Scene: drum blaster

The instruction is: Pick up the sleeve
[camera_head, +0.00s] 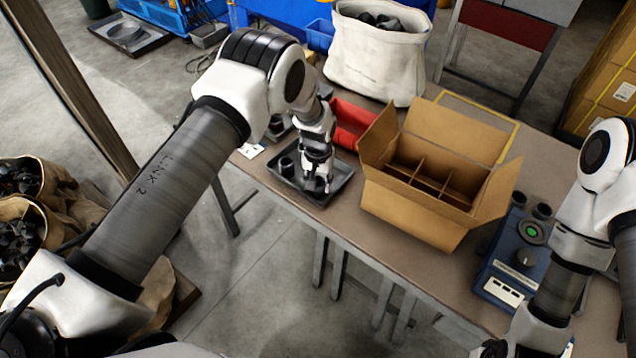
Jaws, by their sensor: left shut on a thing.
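A dark grey tray (325,199) lies at the table's left front edge and holds dark cylindrical sleeves. One sleeve (287,166) stands in the tray's left part, apart from the gripper. My left gripper (317,184) points down over the tray's middle and is shut on another dark sleeve, which its fingers mostly hide. I cannot tell whether this sleeve is clear of the tray floor. My right arm comes in from the right; only a dark bit of its gripper (494,349) shows at the bottom edge, and its jaws cannot be made out.
An open cardboard box (412,208) with dividers stands right of the tray. A red bin (352,122) and a white sack (375,60) of dark parts are behind. A blue device (513,263) with a green button sits at right. Bare table (400,262) shows before the box.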

